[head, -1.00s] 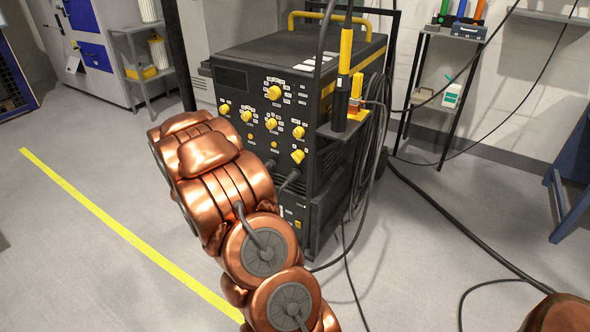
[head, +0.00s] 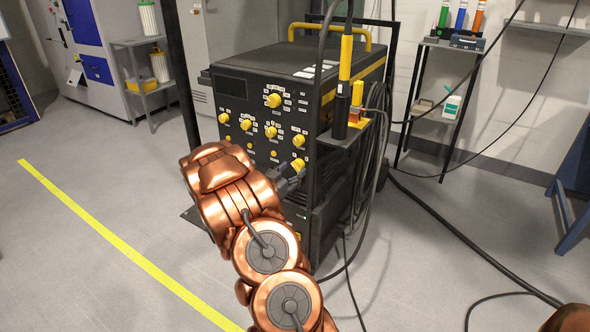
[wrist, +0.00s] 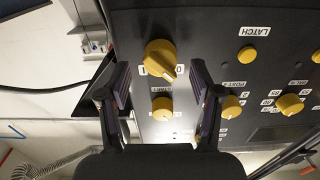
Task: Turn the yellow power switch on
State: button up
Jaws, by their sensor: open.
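The yellow power switch (head: 298,165) is a rotary knob at the lower right of the black machine's front panel (head: 232,84). In the wrist view the panel appears upside down, and the switch (wrist: 160,58) shows at upper centre with its pointer slanting to the lower right. A white label behind it is partly covered. My gripper (wrist: 161,82) is open, with one dark finger on each side of the switch in the picture. I cannot tell whether either finger touches it. In the head view my gripper (head: 288,181) is small, just below the switch and partly hidden by my copper arm.
Other yellow knobs (wrist: 232,106) and a yellow button (wrist: 247,54) marked LATCH sit close by on the panel. A torch holder (head: 352,122) and hanging cables (head: 372,170) are at the machine's right side. A cable crosses the floor at right. Floor at left is clear.

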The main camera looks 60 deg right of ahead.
jog(key=shift+w+d, duration=0.1)
jog(key=shift+d, duration=0.9)
jog(key=c, duration=1.1)
jog(key=shift+c, duration=0.2)
